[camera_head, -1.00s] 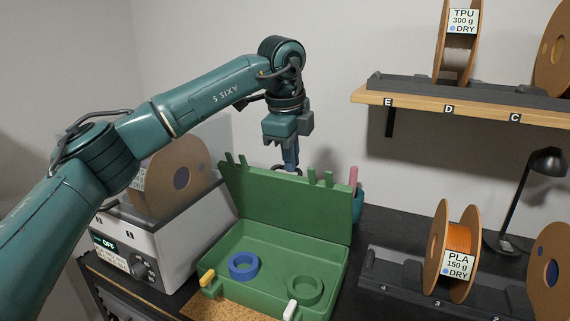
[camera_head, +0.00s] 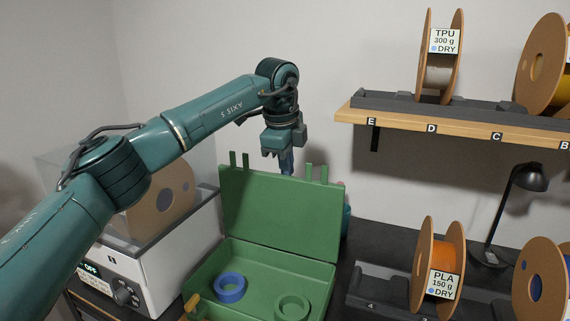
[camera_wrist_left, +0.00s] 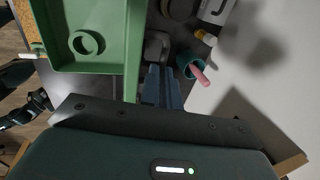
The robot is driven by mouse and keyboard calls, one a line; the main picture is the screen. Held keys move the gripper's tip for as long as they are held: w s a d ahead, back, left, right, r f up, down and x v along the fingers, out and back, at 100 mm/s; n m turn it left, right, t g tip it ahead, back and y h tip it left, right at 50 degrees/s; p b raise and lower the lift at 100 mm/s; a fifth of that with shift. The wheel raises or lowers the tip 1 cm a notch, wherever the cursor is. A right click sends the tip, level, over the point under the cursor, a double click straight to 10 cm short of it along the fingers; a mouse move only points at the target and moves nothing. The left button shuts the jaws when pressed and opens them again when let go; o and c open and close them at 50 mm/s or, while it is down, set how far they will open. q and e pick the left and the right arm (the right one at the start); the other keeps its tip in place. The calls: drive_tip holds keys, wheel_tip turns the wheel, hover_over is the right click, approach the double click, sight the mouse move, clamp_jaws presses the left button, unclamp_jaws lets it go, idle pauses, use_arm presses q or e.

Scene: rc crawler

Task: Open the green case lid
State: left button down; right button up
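The green case (camera_head: 325,285) stands open on the bench. Its lid (camera_head: 280,210) is raised about upright at the back edge, with its inner face towards me. A blue ring (camera_head: 230,287) and a green ring (camera_head: 292,307) lie in the base; the green ring also shows in the left wrist view (camera_wrist_left: 87,43). My left gripper (camera_head: 287,164) points down behind the lid's top edge, its lower part hidden by the lid. In the left wrist view its blue fingers (camera_wrist_left: 161,88) are close together with nothing seen between them, beside the lid (camera_wrist_left: 134,50). My right gripper is not seen.
A white dryer box (camera_head: 150,270) with a spool stands left of the case. A teal cup (camera_wrist_left: 190,66) with a pink item is behind the lid. A spool rack (camera_head: 385,298) and lamp (camera_head: 528,178) are on the right. A wall shelf (camera_head: 450,127) is above.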

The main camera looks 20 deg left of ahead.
sight(289, 179)
use_arm(q)
drive_tip(key=f, duration=0.3)
drive_tip(key=shift+s+d+g, duration=0.3)
drive_tip(key=shift+s+d, duration=0.05)
drive_tip(key=c, duration=1.6)
unclamp_jaws()
drive_tip(key=shift+r, duration=0.1)
drive_tip(key=shift+o, duration=0.4)
drive_tip(key=shift+r, duration=0.3)
wheel_tip(289, 179, up, 15)
drive_tip(key=s+b, duration=0.1)
drive_tip(key=s, duration=0.1)
drive_tip(key=shift+s+a+f+b, duration=0.15)
drive_tip(key=shift+s+a+b, duration=0.05)
drive_tip(key=shift+a+b, duration=0.2)
drive_tip(key=shift+a, duration=0.1)
